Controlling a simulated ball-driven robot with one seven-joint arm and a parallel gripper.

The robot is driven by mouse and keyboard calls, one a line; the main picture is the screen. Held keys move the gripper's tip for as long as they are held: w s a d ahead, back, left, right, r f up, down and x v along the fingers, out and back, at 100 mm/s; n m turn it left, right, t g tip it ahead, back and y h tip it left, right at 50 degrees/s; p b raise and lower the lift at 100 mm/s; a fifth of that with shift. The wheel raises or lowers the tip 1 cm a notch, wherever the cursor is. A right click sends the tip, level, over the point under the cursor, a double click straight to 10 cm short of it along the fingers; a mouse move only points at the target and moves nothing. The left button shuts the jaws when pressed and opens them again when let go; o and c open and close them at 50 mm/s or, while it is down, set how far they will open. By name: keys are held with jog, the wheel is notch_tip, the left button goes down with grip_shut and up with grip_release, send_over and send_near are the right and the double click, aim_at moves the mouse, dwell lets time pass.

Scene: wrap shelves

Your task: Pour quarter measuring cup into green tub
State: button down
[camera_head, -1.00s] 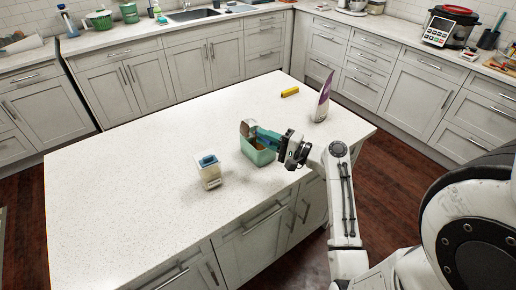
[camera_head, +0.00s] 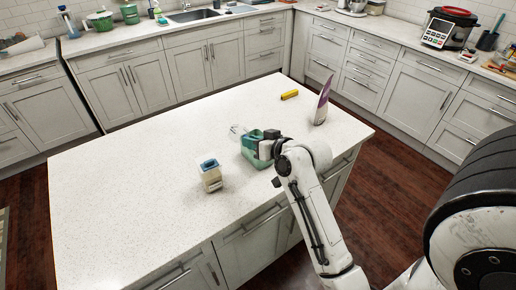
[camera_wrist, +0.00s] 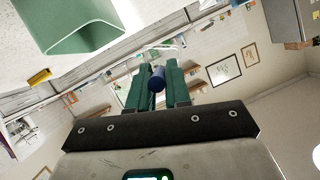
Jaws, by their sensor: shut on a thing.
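The green tub (camera_head: 252,157) stands on the white island counter, partly hidden behind my gripper in the head view. In the wrist view its pale green wall (camera_wrist: 90,38) shows at the upper left. My gripper (camera_head: 262,142) is over the tub. In the wrist view its teal fingers (camera_wrist: 157,88) are shut on a dark blue handle (camera_wrist: 157,80). The handle seems to belong to the measuring cup (camera_head: 237,129), whose shiny, pale form shows just beyond the tub's far left side in the head view. The cup looks tilted; its contents cannot be made out.
A small cream container with a blue top (camera_head: 210,175) stands left of the tub on the island counter (camera_head: 130,200). A yellow block (camera_head: 290,94) and a purple and white upright package (camera_head: 322,103) stand farther back right. The counter's left side is clear.

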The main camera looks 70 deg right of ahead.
jog(key=shift+w+a+r+n+h, duration=0.2)
jog(key=shift+a+r+n, duration=0.15)
jog(key=shift+r, duration=0.15)
jog(key=shift+w+a+r+n+h, duration=0.15)
jog(key=shift+a+r+n, duration=0.15)
jog(key=shift+r, duration=0.2)
jog(key=shift+d+g, duration=0.15)
jog(key=shift+g, duration=0.15)
notch_tip(320, 180, up, 3)
jog(key=shift+f, duration=0.1)
jog(key=shift+s, duration=0.1)
